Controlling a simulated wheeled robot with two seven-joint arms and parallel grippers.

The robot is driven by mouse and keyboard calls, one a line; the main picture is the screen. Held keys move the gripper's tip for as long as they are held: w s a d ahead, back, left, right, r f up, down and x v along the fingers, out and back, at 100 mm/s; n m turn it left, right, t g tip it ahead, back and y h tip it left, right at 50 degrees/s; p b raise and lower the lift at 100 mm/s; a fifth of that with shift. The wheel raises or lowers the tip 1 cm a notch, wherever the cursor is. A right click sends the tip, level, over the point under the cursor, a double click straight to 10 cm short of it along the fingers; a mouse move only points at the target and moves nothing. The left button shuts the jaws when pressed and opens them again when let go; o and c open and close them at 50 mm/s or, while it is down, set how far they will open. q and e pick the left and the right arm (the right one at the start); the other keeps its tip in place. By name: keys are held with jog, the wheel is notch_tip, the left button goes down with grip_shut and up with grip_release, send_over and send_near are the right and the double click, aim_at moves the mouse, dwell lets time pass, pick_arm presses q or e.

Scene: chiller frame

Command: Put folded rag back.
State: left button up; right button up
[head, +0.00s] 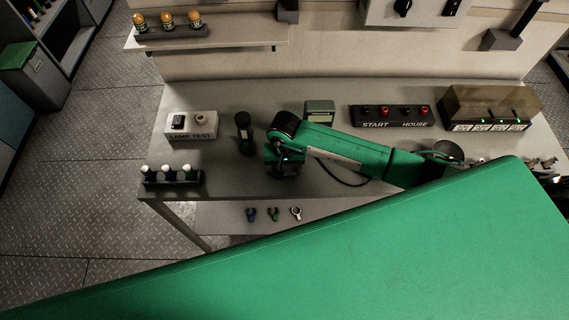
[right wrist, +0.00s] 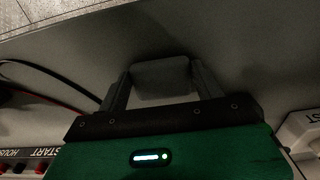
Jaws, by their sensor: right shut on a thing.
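My right gripper (head: 284,165) is over the grey bench top, pointing down, seen from above in the head view. In the right wrist view its two dark fingers (right wrist: 164,88) are closed on the sides of a grey, flat-looking piece with rounded corners, which I take as the folded rag (right wrist: 163,76). In the head view the rag is hidden under the gripper and arm. Whether it touches the bench I cannot tell. My left gripper is not in view.
The bench (head: 225,180) holds a LAMP TEST box (head: 191,125), a dark upright item (head: 244,132), a grey-green box (head: 320,112), a START/HOUSE panel (head: 391,116) and a clear-lidded unit (head: 490,108). A rack of white-topped items (head: 172,176) stands at the left front corner.

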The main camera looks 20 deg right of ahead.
aim_at(284, 169)
jog(key=shift+f, duration=0.1)
jog(key=o, duration=0.9)
notch_tip(284, 169, up, 12)
jog(key=b, duration=0.4)
